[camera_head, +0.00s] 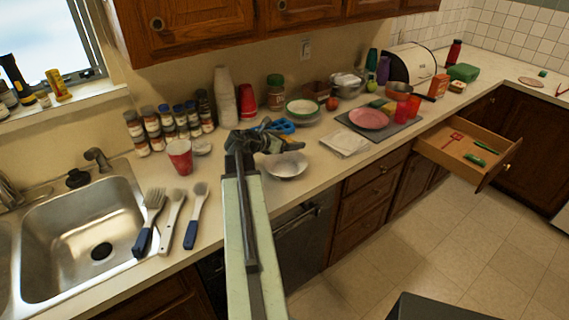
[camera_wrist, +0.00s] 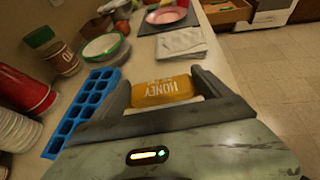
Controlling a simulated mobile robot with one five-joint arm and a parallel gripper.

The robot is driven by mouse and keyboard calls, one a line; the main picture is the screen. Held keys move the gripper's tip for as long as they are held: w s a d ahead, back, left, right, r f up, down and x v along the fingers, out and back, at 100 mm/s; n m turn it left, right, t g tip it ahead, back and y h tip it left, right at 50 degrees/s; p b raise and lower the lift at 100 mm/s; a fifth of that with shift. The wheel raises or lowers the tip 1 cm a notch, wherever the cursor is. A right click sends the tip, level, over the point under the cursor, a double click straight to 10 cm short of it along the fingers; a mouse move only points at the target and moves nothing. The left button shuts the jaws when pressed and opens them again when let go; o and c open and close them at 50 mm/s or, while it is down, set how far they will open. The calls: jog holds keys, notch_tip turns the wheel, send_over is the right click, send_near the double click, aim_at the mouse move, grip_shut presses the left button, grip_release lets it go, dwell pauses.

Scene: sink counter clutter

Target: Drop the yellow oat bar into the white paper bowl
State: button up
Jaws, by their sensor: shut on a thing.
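The yellow oat bar (camera_wrist: 166,91), lettered "HONEY", is between the two fingers of my gripper (camera_wrist: 161,85) in the wrist view. My gripper is shut on it. In the head view my gripper (camera_head: 290,143) is over the counter at the back rim of the white paper bowl (camera_head: 286,167).
A blue ice tray (camera_wrist: 88,107) lies left of my gripper. Behind are a green-rimmed bowl (camera_head: 302,106), a red cup (camera_head: 248,101) and a jar (camera_head: 275,93). A folded cloth (camera_head: 345,141) lies right of the bowl. Brushes (camera_head: 173,220) lie near the sink. A drawer (camera_head: 468,153) stands open.

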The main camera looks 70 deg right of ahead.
jog(key=shift+s+a+r+m+g, duration=0.25)
jog(key=shift+s+a+m+g, duration=0.1)
jog(key=shift+a, duration=0.2)
jog(key=shift+s+a+r+m+g, duration=0.25)
jog(key=shift+a+g, duration=0.1)
jog(key=shift+a, duration=0.2)
jog(key=b, duration=0.6)
send_over(288, 167)
notch_tip(288, 167, down, 6)
jog(key=shift+s+f, duration=0.15)
jog(key=shift+f, duration=0.05)
jog(key=shift+r, duration=0.1)
jog(key=o, duration=1.1)
jog(key=shift+o, duration=0.2)
jog(key=shift+a+r, duration=0.1)
jog(key=p+v, duration=0.3)
jog(key=v, duration=0.4)
jog(key=shift+r, duration=0.2)
jog(key=shift+w+a, duration=0.25)
